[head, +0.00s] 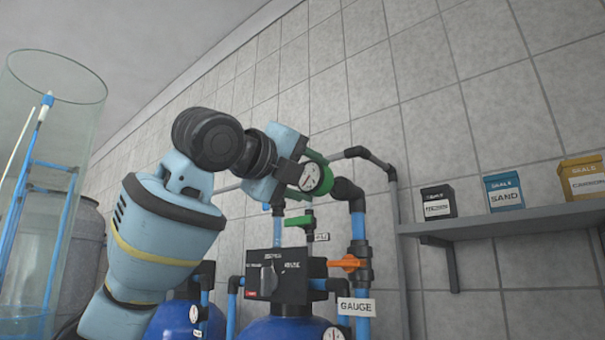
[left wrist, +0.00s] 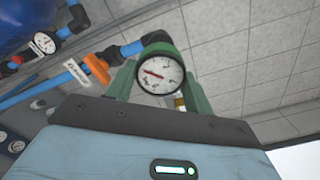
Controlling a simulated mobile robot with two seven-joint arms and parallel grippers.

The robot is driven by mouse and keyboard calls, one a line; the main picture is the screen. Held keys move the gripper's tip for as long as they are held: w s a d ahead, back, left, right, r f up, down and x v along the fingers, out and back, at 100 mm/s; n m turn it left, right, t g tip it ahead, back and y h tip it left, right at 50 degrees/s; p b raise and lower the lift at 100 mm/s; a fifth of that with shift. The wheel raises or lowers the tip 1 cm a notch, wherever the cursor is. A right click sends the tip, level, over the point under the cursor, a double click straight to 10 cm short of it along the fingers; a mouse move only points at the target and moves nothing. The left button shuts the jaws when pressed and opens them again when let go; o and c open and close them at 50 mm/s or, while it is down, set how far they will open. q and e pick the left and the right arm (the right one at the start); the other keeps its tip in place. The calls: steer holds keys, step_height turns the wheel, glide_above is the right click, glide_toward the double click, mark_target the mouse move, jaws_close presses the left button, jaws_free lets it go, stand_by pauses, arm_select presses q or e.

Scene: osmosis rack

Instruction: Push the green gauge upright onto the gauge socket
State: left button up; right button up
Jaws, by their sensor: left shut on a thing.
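The green gauge (head: 311,178), a white dial with a green rim, is in my left gripper (head: 316,170), which is shut on it. The left wrist view shows the gauge (left wrist: 160,73) between the fingers (left wrist: 158,66), dial facing that camera, with a short brass part low at its right. A white GAUGE label (head: 356,307) hangs on the blue vertical pipe at the lower right. I cannot clearly make out the gauge socket itself, nor whether the held gauge touches anything. My right gripper is not in view.
Left of that pipe is a black control box (head: 278,276) on a blue tank (head: 283,329). An orange valve handle (head: 348,263), a green valve (head: 299,220) and a black elbow (head: 346,189) are close by. A shelf (head: 505,221) with boxes is at right, a clear cylinder (head: 78,125) at left.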

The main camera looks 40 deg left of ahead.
arm_select(q)
steer(key=shift+w+d, duration=0.2)
steer(key=shift+w, duration=1.9)
steer(key=shift+w, duration=0.55)
stand_by(0.3)
steer(key=o, duration=1)
steer(key=shift+s, duration=0.1)
steer(key=shift+s+a, duration=0.15)
steer(key=shift+s, duration=1.75)
steer(key=shift+s+a, duration=0.15)
steer(key=shift+s, duration=1.75)
